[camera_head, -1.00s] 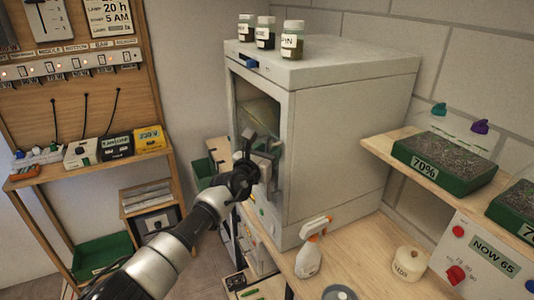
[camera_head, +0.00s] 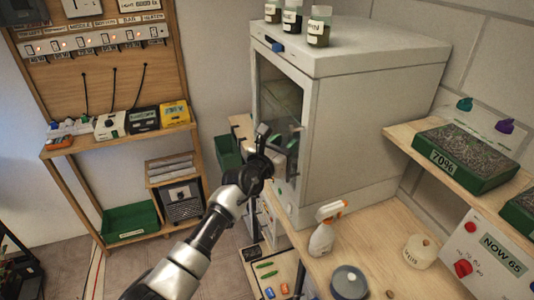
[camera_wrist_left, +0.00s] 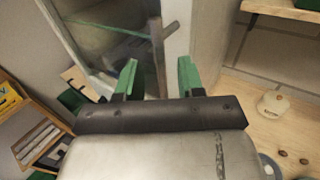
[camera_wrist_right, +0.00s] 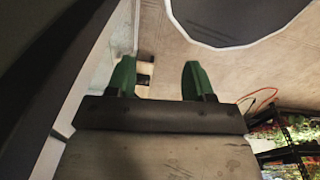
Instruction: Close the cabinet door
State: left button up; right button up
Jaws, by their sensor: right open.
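The cabinet (camera_head: 365,115) is a pale grey box on the bench, its glazed front (camera_head: 280,95) facing left. A glass pane with a dark frame shows there, and in the left wrist view the pane (camera_wrist_left: 105,40) stands beside the pale front post. I cannot tell whether the door is fully shut or slightly ajar. My left gripper (camera_head: 268,150) is in front of the lower part of this front. In the left wrist view its green fingers (camera_wrist_left: 157,80) are apart, with nothing clearly between them. My right gripper (camera_wrist_right: 160,80) is open and empty, seen only in its own wrist view.
Labelled jars (camera_head: 292,20) stand on the cabinet. A spray bottle (camera_head: 325,230) and a round white pot (camera_head: 421,250) are on the bench (camera_head: 385,225). A seedling tray (camera_head: 470,155) sits on the right shelf. A wooden rack (camera_head: 165,150) stands at the left, with open floor before it.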

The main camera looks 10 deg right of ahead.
pick_arm(q)
jog(key=v, duration=0.6)
jog(key=shift+w+a+f, duration=0.15)
jog(key=shift+w+a, duration=0.05)
jog(key=shift+a, duration=0.3)
jog(key=shift+w, duration=0.1)
